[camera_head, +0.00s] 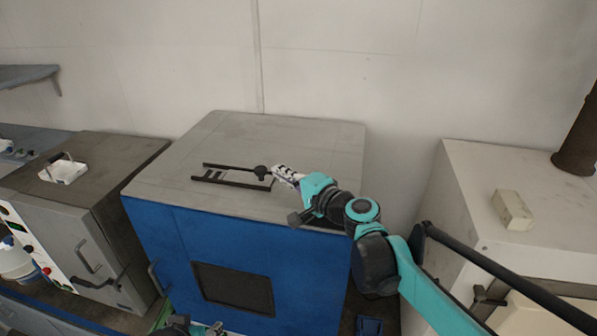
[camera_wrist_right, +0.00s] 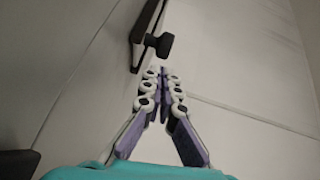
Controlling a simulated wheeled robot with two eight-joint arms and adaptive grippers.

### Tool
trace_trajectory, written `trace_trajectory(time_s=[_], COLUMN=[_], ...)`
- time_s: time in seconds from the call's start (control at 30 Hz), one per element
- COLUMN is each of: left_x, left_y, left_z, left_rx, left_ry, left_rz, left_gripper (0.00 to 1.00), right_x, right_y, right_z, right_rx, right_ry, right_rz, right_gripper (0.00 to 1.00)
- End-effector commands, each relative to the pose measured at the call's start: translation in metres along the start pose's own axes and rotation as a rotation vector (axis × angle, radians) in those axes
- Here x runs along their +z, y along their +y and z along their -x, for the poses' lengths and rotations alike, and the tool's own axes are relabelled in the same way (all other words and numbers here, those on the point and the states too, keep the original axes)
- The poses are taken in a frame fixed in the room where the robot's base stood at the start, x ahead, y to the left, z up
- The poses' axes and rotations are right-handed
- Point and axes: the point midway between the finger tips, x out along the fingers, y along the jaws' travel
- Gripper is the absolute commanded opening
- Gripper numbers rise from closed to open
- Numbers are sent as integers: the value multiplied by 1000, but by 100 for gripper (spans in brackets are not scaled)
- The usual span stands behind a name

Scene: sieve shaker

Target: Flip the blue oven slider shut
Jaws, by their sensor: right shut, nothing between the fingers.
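The blue oven (camera_head: 165,235) stands in the middle of the head view with a grey top. The knob (camera_wrist_right: 160,45) also shows in the right wrist view, just past my fingertips. My right gripper (camera_head: 277,171) is shut and empty just right of the knob; whether it touches cannot be told. My left gripper (camera_head: 214,328) shows only in part at the bottom edge, its jaws unclear.
A white cabinet (camera_head: 465,180) with a pale block (camera_head: 512,210) stands at the right. The wall is close behind. The oven top around the slider is clear.

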Motion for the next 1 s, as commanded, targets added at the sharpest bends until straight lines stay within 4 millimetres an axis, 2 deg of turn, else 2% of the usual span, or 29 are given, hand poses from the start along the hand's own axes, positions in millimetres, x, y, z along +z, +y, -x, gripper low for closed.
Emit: trace_trajectory(time_s=[0.17, 0.57, 0.83, 1.0], left_x=[-2, -1, 7, 8], left_y=[0, 0, 0, 0], left_z=[3, 1, -9, -12], left_rx=[0, 0, 0, 0], left_ry=[0, 0, 0, 0], left_rz=[0, 0, 0, 0], left_gripper=[53, 53, 53, 53], right_x=[8, 11, 45, 55], right_y=[0, 0, -6, -10], right_z=[-8, -12, -57, -72], right_rx=[0, 0, 0, 0], right_ry=[0, -1, -4, -1], right_rz=[0, 0, 0, 0], right_gripper=[0, 0, 0, 0])
